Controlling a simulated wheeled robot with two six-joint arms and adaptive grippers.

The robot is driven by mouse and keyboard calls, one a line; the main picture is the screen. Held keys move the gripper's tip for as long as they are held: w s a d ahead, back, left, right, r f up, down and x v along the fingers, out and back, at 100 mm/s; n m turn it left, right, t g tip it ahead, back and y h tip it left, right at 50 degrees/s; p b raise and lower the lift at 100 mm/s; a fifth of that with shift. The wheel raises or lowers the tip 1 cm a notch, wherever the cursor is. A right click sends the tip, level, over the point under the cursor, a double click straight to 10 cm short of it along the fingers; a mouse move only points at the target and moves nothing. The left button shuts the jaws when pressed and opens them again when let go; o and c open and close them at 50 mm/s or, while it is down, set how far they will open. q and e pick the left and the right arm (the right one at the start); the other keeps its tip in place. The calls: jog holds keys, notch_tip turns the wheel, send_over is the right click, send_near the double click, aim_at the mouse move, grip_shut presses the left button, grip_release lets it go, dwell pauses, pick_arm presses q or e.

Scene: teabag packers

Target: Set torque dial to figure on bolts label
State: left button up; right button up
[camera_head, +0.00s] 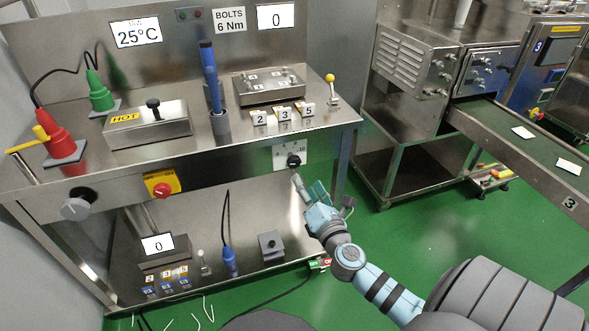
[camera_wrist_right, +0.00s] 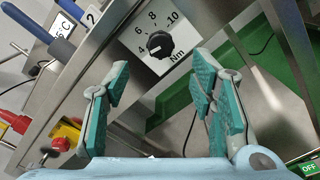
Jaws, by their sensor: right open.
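The torque dial (camera_head: 293,160) is a black knob on a white plate on the bench's front edge, at the right. In the right wrist view the dial (camera_wrist_right: 159,44) shows a printed scale with 4, 6, 8, 10 and "Nm". Which figure its pointer faces is too small to tell surely. The bolts label (camera_head: 229,20) on the back panel reads "BOLTS 6 Nm". My right gripper (camera_head: 304,186) is just below and in front of the dial. In its wrist view the right gripper (camera_wrist_right: 160,78) has its teal fingers spread, empty, with the dial beyond them. My left gripper is not in view.
A red emergency button on a yellow box (camera_head: 162,187) and a grey knob (camera_head: 76,207) are on the bench front, farther left. Blocks numbered 2, 3 and 5 (camera_head: 285,115) stand above the dial. A yellow-topped lever (camera_head: 331,90) stands near the right edge.

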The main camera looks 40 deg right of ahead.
aim_at(295, 165)
jog(key=b+x, duration=0.1)
jog(key=x, duration=0.8)
jog(key=shift+w+d+f, duration=0.1)
jog(key=shift+w+d, duration=0.05)
jog(key=shift+w, duration=0.25)
jog(key=shift+w+d, duration=0.1)
jog(key=shift+w, duration=0.2)
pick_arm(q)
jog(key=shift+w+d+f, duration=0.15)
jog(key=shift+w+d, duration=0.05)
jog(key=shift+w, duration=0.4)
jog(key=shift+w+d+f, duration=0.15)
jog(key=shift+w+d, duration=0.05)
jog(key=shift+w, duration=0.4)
pick_arm(e)
jog(key=shift+c, duration=0.2)
jog(key=c, duration=1.1)
jog(key=shift+c, duration=0.2)
